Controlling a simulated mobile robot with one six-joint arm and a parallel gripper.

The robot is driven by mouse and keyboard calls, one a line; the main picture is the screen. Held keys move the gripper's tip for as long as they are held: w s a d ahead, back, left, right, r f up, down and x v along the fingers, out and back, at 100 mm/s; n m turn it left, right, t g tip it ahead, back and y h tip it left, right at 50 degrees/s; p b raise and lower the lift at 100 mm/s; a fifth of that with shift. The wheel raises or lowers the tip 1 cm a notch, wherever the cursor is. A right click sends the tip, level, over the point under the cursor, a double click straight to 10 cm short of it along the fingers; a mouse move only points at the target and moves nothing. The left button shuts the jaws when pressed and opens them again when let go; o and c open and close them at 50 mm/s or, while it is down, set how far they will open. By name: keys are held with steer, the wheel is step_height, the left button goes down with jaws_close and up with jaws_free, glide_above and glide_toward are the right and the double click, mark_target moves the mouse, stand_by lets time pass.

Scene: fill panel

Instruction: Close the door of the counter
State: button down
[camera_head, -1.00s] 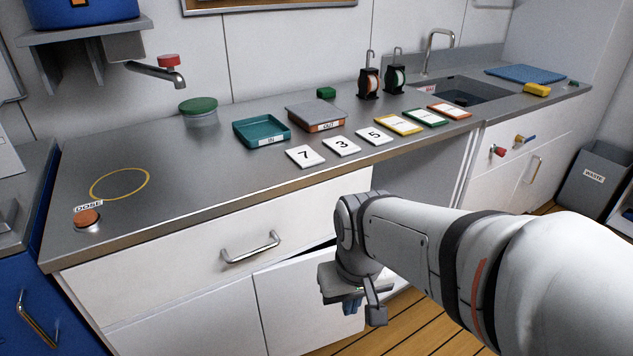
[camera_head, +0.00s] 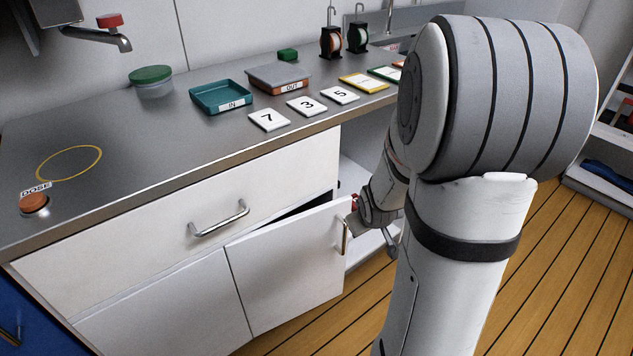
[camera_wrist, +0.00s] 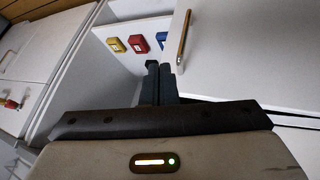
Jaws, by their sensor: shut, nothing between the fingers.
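The counter's white door (camera_head: 290,265) stands ajar below the drawer, with a dark gap along its top edge. In the wrist view the door (camera_wrist: 250,50) fills the upper right, with the handle (camera_wrist: 184,40) just right of the fingers. My gripper (camera_wrist: 159,75) is shut and empty, close to the door's free edge by the handle. I cannot tell whether it touches the door. In the head view my fingertips are hard to make out beside the door edge.
Red (camera_wrist: 138,43) and yellow (camera_wrist: 116,45) items sit inside the open cabinet bay. The drawer (camera_head: 200,235) above the door is closed, with a protruding metal handle (camera_head: 219,219). The wooden floor (camera_head: 550,270) to the right is clear.

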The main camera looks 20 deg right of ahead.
steer(key=w+d+f+n+t+y+b, duration=0.1)
steer(key=w+d+f+t, duration=0.2)
steer(key=f, duration=0.4)
steer(key=s+d+f+t+y+b, duration=0.3)
steer(key=s+f+t+y, duration=0.25)
steer(key=f+t, duration=0.25)
steer(key=b+x, duration=0.3)
steer(key=x, duration=1)
steer(key=shift+w+r+m+h, duration=0.3)
steer(key=shift+r+h, duration=0.05)
steer(key=shift+r, duration=0.1)
steer(key=shift+d, duration=0.1)
